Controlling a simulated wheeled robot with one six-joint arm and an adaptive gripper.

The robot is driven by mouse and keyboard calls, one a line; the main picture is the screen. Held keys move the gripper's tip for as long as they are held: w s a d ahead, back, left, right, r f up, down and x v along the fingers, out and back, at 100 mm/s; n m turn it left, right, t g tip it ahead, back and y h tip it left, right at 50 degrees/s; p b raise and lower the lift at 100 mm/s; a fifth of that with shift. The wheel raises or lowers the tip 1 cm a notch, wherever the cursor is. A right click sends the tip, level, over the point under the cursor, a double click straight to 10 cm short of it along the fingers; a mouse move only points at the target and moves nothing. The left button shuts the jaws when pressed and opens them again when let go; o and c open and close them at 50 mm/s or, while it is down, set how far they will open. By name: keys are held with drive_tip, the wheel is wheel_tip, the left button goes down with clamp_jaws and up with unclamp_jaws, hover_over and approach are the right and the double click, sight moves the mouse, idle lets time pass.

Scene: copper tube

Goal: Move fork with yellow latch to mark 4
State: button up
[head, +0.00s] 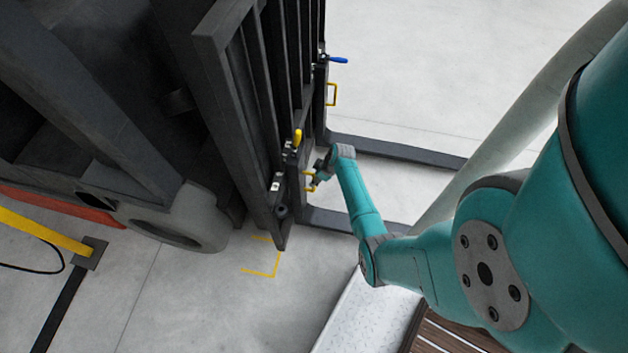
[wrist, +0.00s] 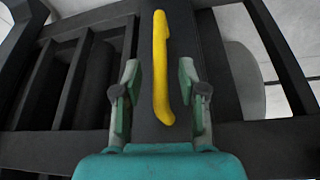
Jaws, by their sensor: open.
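The fork with the yellow latch is the nearer fork (head: 325,220) in the head view, hanging on the dark carriage of the forklift. Its yellow latch (head: 297,138) stands up at the top, and a yellow handle (head: 309,187) sticks out of its shank. My gripper (head: 316,176) is close to this handle, partly hidden by my own wrist. In the wrist view a yellow bar (wrist: 160,65), apparently the handle, runs lengthwise between the open fingers of my gripper (wrist: 159,92). I cannot tell whether either finger touches it. Small white mark plates (head: 276,184) sit on the carriage; their numbers are unreadable.
A second fork (head: 400,151) with a blue latch (head: 338,60) and its own yellow handle (head: 332,94) is farther along the carriage. The forklift mast (head: 235,75) fills the left. A yellow floor marking (head: 265,272) lies below. Bare floor is clear beyond the forks.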

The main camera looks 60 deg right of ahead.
drive_tip(key=shift+x, duration=1.35)
clamp_jaws()
drive_tip(key=shift+a, duration=0.1)
